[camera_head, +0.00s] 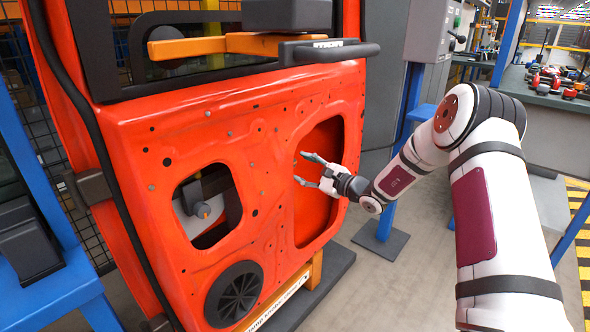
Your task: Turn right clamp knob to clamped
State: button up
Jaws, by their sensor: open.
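My gripper (301,168) is open and empty, its two fingers pointing left in front of the red door's tall right opening (318,215). No knob is visible between the fingers. A small orange-tan knob (203,210) on a grey bracket shows through the smaller left opening, well left of my gripper. No clamp knob can be made out in the right opening, where my gripper covers part of the view. I cannot tell which knob is the right clamp knob or how it is set.
The red door panel (140,190) stands on a dark base with an orange support (316,270). An orange bar (215,45) and a dark handle (330,52) cross its top. A blue post (392,150) stands behind my forearm. Clear floor (365,290) lies at lower right.

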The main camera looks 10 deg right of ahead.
aim_at(295, 165)
jog(key=shift+b+x, duration=0.35)
jog(key=shift+x, duration=1.45)
jog(key=shift+a, duration=0.1)
jog(key=c, duration=1.2)
